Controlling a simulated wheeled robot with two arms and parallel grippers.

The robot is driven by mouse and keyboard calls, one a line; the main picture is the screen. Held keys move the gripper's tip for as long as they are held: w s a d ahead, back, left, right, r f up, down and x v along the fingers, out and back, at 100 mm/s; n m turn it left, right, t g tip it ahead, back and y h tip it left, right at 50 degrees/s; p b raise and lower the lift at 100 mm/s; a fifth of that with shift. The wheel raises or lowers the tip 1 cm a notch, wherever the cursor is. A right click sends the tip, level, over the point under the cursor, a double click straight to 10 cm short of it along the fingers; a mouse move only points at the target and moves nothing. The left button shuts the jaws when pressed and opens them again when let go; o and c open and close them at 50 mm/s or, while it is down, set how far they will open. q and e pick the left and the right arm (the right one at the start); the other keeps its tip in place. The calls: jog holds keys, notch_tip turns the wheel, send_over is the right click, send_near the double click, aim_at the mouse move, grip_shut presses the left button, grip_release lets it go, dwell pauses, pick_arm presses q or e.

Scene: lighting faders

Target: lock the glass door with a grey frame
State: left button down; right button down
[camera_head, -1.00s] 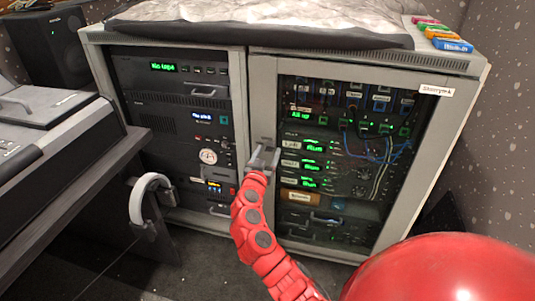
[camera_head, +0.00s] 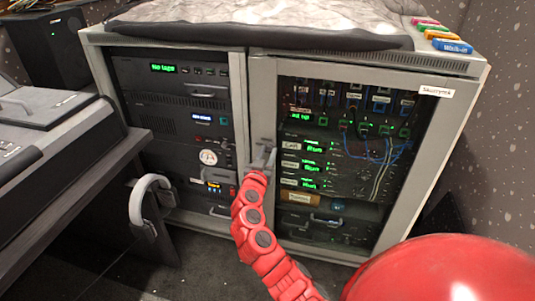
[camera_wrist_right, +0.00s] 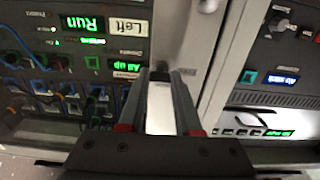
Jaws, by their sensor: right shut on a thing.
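The glass door with a grey frame (camera_head: 427,150) is on the right half of the rack cabinet and looks shut. A small grey lock fitting (camera_head: 267,143) sits on its left frame strip, and its plate also shows in the right wrist view (camera_wrist_right: 187,45). My right gripper (camera_head: 265,158) is at this fitting, with its fingers close together on a small part there. In the right wrist view the fingertips (camera_wrist_right: 160,73) meet a small dark piece at the frame. The fingers mostly hide that piece, so its turn cannot be told. My left gripper is out of view.
Left of the door is an open rack bay (camera_head: 175,115) with displays. A desk with a console (camera_head: 50,140) stands at the left, with a white curved object (camera_head: 150,190) hanging by it.

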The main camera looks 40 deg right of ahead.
jog(key=shift+n, duration=0.3)
jog(key=n+p, duration=0.1)
jog(key=n, duration=0.2)
jog(key=shift+n, duration=0.4)
jog(key=n+p, duration=0.1)
jog(key=n, duration=0.3)
jog(key=shift+r+n+p, duration=0.1)
jog(key=shift+n+p, duration=0.2)
jog(key=n+p, duration=0.2)
jog(key=n, duration=0.1)
jog(key=shift+n, duration=0.3)
jog(key=n+p, duration=0.2)
jog(key=n, duration=0.3)
jog(key=shift+p, duration=0.3)
jog(key=c, duration=0.6)
grip_release()
